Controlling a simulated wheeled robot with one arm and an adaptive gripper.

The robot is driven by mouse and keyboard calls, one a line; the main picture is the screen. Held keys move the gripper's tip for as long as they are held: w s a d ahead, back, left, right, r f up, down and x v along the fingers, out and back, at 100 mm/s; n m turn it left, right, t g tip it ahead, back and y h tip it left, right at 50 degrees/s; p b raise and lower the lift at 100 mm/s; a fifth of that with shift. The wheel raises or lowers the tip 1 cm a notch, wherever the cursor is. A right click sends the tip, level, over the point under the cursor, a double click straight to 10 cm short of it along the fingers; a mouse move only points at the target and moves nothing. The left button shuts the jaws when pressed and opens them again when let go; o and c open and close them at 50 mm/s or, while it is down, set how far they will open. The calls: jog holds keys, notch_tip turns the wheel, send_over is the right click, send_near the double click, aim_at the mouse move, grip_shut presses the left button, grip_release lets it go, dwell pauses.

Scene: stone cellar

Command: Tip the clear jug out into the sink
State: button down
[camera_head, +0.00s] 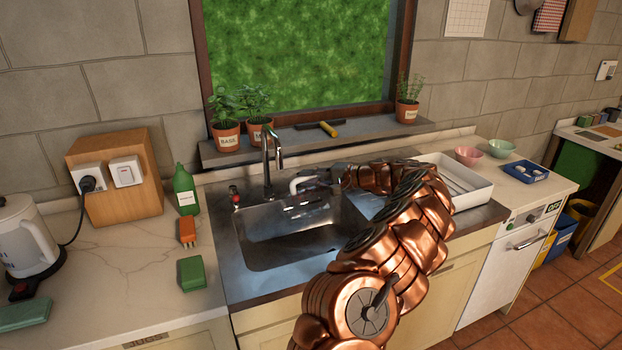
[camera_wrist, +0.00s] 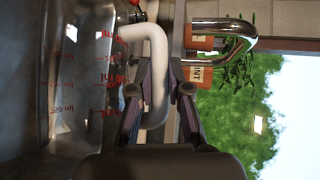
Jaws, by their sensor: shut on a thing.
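The clear jug (camera_wrist: 75,70) fills the left of the wrist view, with red volume marks and a thick white handle (camera_wrist: 157,65). My gripper (camera_wrist: 159,92) is shut on this handle. In the head view my gripper (camera_head: 322,177) reaches over the back of the steel sink (camera_head: 285,252), and the white handle (camera_head: 298,184) shows just left of it. The see-through jug body is hard to make out there against the sink. I cannot tell its exact tilt or whether it holds liquid.
The tap (camera_head: 268,160) stands close behind and left of the handle. Plant pots (camera_head: 226,138) line the window sill. A white tray (camera_head: 462,184) lies to the right of the sink. A green bottle (camera_head: 185,190) and a sponge (camera_head: 192,273) are on the left counter.

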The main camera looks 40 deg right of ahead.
aim_at(296, 180)
jog(key=shift+w+a+f+n+h+b, duration=0.2)
jog(key=shift+a+f+n+h+b, duration=0.1)
jog(key=shift+a+f+b, duration=0.25)
jog(key=shift+a+r+g, duration=0.1)
jog(key=shift+g, duration=0.2)
jog(key=shift+a, duration=0.1)
jog(key=shift+w+a+r+n+g+h+b, duration=0.2)
jog(key=shift+a+r+n+g+h+b, duration=0.1)
jog(key=shift+a, duration=0.3)
jog(key=shift+w+a+r+n+h+b, duration=0.2)
jog(key=shift+a+n+h+b, duration=0.15)
jog(key=shift+a, duration=0.3)
jog(key=shift+g, duration=0.3)
